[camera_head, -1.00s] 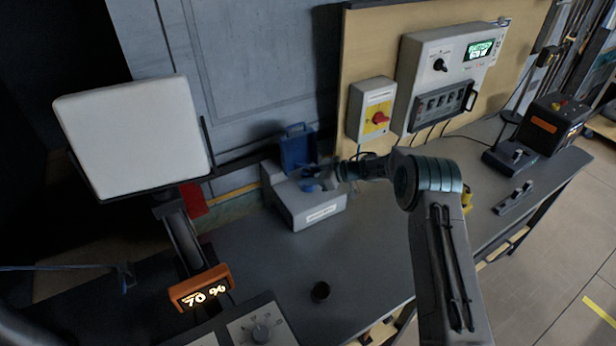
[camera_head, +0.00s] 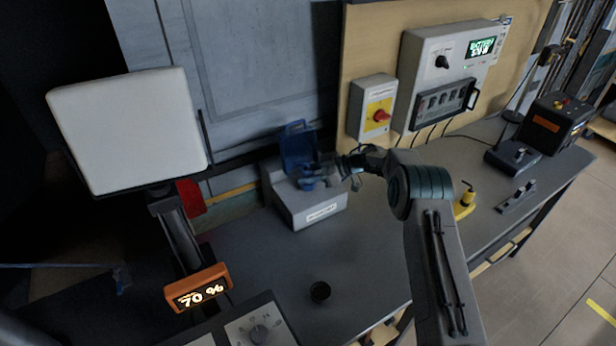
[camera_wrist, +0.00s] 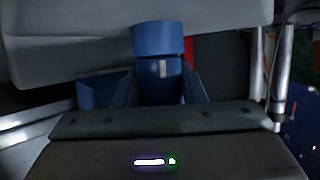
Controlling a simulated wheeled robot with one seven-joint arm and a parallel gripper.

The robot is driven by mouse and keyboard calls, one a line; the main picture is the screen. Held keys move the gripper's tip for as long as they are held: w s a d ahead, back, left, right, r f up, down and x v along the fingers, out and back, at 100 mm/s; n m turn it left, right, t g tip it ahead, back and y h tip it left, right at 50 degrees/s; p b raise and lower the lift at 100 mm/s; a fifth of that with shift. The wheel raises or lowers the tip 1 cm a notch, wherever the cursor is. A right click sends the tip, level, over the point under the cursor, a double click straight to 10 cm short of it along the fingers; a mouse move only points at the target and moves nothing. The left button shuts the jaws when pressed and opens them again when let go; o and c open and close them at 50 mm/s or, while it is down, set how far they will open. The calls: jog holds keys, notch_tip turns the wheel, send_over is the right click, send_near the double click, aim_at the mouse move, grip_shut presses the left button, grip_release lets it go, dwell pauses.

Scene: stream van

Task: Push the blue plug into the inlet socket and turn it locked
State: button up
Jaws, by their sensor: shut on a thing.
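The blue plug (camera_wrist: 160,75) stands in the middle of the wrist view as a blue cylinder with a wider collar and a small pale mark. My gripper (camera_wrist: 165,92) is shut on it, with a finger on either side. In the head view my gripper (camera_head: 335,170) is at the right of the pale grey inlet box (camera_head: 312,212). The box's blue lid (camera_head: 297,143) stands open at the back. Blue parts (camera_head: 308,183) show below the lid; plug and socket are hard to separate there. I cannot tell whether the plug is inside the socket.
A grey box with a red knob on yellow (camera_head: 378,112) and a lit display panel (camera_head: 480,48) hang behind my arm. The bench (camera_head: 375,260) is clear between cup and arm.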

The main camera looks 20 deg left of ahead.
jog(key=shift+n+g+b, duration=0.6)
jog(key=shift+g+b, duration=0.1)
jog(key=shift+b, duration=0.25)
jog(key=o, duration=1.1)
jog(key=b+v, duration=0.1)
jog(key=v, duration=0.6)
jog(key=b+v, duration=0.2)
jog(key=v, duration=0.5)
jog(key=shift+s+a+r, duration=0.1)
jog(key=shift+a+r, duration=0.05)
jog(key=shift+r, duration=0.05)
